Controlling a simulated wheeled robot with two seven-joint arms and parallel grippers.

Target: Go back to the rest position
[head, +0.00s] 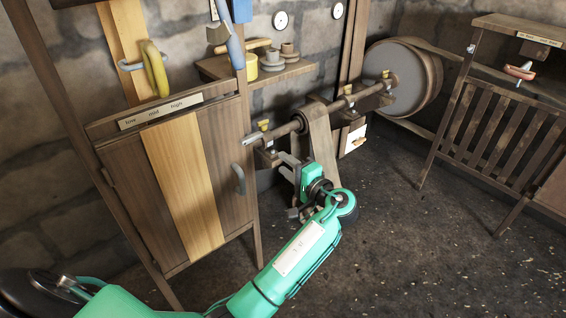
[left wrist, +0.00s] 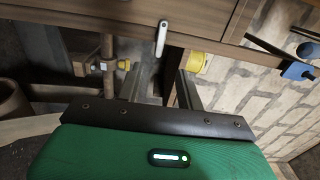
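My green left arm reaches up from the bottom of the head view. Its gripper (head: 285,163) is just below the wooden shaft (head: 285,129) of the belt drive, beside the hanging belt (head: 324,145). In the left wrist view the two fingers of the gripper (left wrist: 158,87) stand apart with nothing seen between them. A pale metal lever (left wrist: 162,38) shows beyond the fingers, and a yellow part (left wrist: 197,61) is near the right finger; I cannot tell if they touch. My right gripper is in neither view.
A wooden cabinet (head: 222,165) with a grey handle (head: 239,179) stands left of the gripper. A shelf (head: 285,74) with small pots is behind. A large round wheel (head: 397,78) is at the back. A slatted wooden frame (head: 497,130) stands right. The dark floor (head: 410,250) between is clear.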

